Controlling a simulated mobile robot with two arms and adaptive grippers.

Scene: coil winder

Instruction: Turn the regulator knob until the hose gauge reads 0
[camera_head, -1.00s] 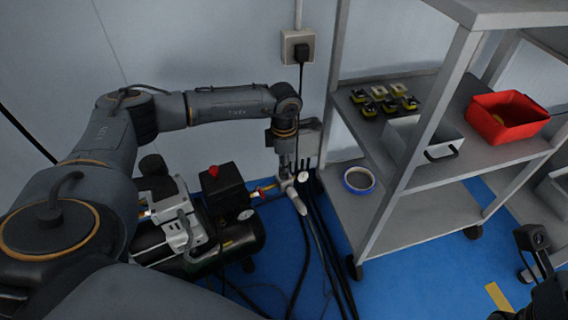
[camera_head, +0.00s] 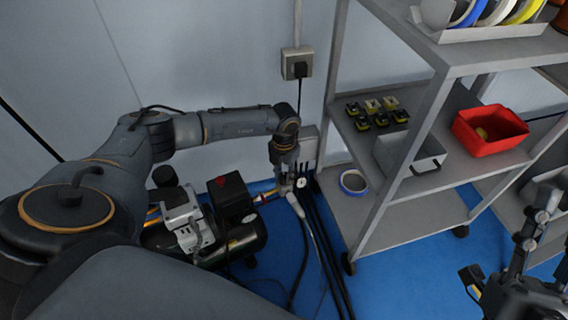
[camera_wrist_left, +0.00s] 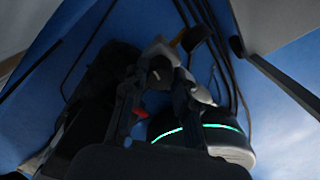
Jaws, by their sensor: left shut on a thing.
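The air compressor (camera_head: 243,240) stands on the blue floor by the wall, with the regulator at its hose outlet. My left gripper (camera_head: 286,188) points down at the regulator and is shut on its knob, which the fingers mostly hide in the head view. In the left wrist view, a grey knob-like part (camera_wrist_left: 160,73) shows between the fingertips. The small white-faced hose gauge (camera_head: 301,182) sits just right of the gripper; its reading is too small to tell. My right gripper (camera_head: 503,243) is at the lower right, fingers spread, empty and away from the compressor.
A grey shelf rack (camera_head: 400,215) stands to the right, with a red bin (camera_head: 488,140), a grey bin (camera_head: 392,158) and a tape roll (camera_head: 354,182). Black hoses (camera_head: 325,250) run over the floor below the regulator. A wall socket (camera_head: 297,63) is above.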

